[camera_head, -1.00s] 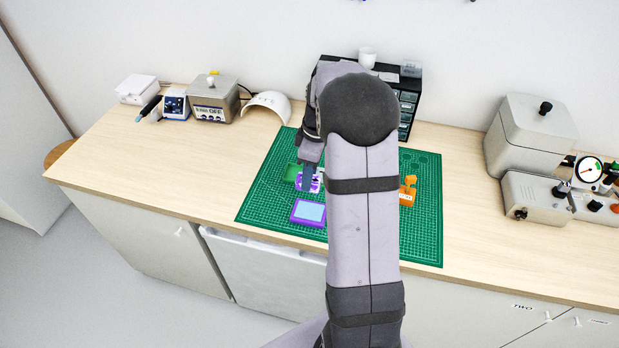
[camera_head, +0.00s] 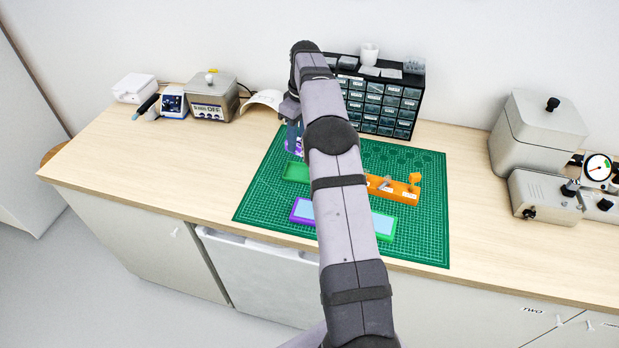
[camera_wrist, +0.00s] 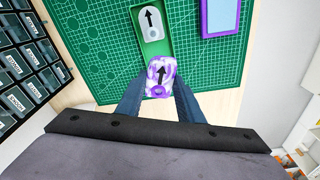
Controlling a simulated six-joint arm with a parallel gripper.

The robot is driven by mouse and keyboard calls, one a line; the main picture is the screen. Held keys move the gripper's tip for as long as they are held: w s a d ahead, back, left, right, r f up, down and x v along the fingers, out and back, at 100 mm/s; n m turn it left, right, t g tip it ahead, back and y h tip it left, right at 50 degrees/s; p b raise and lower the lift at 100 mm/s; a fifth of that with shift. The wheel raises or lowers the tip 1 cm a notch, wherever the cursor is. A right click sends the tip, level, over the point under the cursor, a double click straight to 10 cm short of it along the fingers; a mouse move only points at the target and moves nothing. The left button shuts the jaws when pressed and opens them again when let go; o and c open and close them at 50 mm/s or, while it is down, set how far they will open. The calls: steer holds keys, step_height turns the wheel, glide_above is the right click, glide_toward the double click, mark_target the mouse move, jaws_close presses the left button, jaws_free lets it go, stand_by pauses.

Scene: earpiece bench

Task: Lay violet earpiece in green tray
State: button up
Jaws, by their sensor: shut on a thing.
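My gripper (camera_wrist: 160,96) is shut on the violet-and-white marbled earpiece (camera_wrist: 161,74), which has a black arrow on top. In the head view the earpiece (camera_head: 293,146) hangs just behind the green tray (camera_head: 294,173), and my arm hides part of both. In the wrist view the green tray (camera_wrist: 137,34) lies past the earpiece, whose outline overlaps the tray's near end. A pale grey shape with a black arrow (camera_wrist: 151,22) lies in the tray's far part. The height of the earpiece above the mat is hard to tell.
A violet-rimmed blue pad (camera_head: 301,210) and a green-rimmed blue pad (camera_head: 384,226) lie toward the mat's front. An orange holder (camera_head: 393,188) stands to the right. A black drawer cabinet (camera_head: 384,107) stands behind the green mat (camera_head: 425,220).

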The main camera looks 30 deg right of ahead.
steer(key=shift+w, duration=0.2)
steer(key=shift+f, duration=0.15)
steer(key=p, duration=0.3)
glide_above(297, 173)
steer(key=shift+s+d+f, duration=0.1)
steer(key=shift+s+f, duration=0.05)
steer(key=shift+f, duration=2.15)
steer(key=shift+s+f, duration=0.15)
steer(key=shift+f, duration=2.45)
steer(key=shift+f, duration=0.1)
steer(key=shift+f, duration=0.15)
steer(key=o, duration=1.3)
steer(key=shift+c, duration=0.2)
